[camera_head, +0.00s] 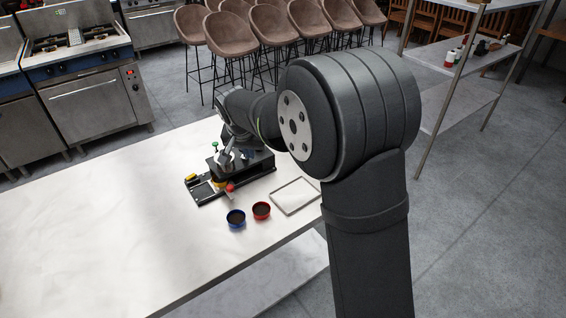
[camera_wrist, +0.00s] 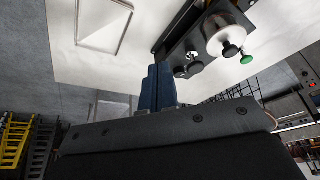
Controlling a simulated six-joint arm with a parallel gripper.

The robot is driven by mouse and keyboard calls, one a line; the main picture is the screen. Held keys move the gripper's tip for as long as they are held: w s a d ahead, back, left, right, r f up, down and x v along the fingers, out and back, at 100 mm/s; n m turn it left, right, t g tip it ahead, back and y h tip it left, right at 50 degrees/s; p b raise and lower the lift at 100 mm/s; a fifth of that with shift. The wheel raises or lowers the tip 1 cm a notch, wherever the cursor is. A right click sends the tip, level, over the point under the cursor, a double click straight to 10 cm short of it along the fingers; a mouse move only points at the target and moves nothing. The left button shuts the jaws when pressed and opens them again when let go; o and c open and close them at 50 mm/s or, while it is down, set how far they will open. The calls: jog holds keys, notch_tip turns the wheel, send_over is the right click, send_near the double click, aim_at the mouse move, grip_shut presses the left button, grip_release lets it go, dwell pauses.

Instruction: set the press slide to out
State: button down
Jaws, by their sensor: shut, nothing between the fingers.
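The press (camera_head: 254,165) is a dark block on the white table, with a green knob (camera_head: 214,145) at its back left. A black slide track (camera_head: 207,197) extends from its front left, with a yellow piece (camera_head: 191,178) and a red knob (camera_head: 230,188) near it. I cannot tell the slide's exact position. In the wrist view the press (camera_wrist: 175,42) shows a pale rounded body, dark knobs and the green knob (camera_wrist: 246,60). My gripper (camera_wrist: 158,70) is shut and empty, its blue fingers together beside the press. In the head view its fingertips are hard to make out.
A blue bowl (camera_head: 236,219) and a red bowl (camera_head: 261,211) stand in front of the press. A shallow tray (camera_head: 296,208) lies to its right. The table's left part (camera_head: 90,220) is clear. Stools and stoves stand beyond the table.

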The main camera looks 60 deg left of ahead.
jog(key=w+d+f+n+g+y, duration=0.3)
jog(key=d+f+n+g, duration=0.2)
jog(key=g, duration=0.1)
jog(key=x, duration=1)
jog(key=shift+s+a, duration=0.3)
jog(key=shift+s, duration=0.3)
jog(key=shift+s+a, duration=0.3)
jog(key=shift+s, duration=0.25)
jog(key=shift+s+a, duration=0.35)
jog(key=shift+s, duration=0.25)
jog(key=s, duration=0.6)
jog(key=shift+s, duration=0.3)
jog(key=shift+d, duration=0.1)
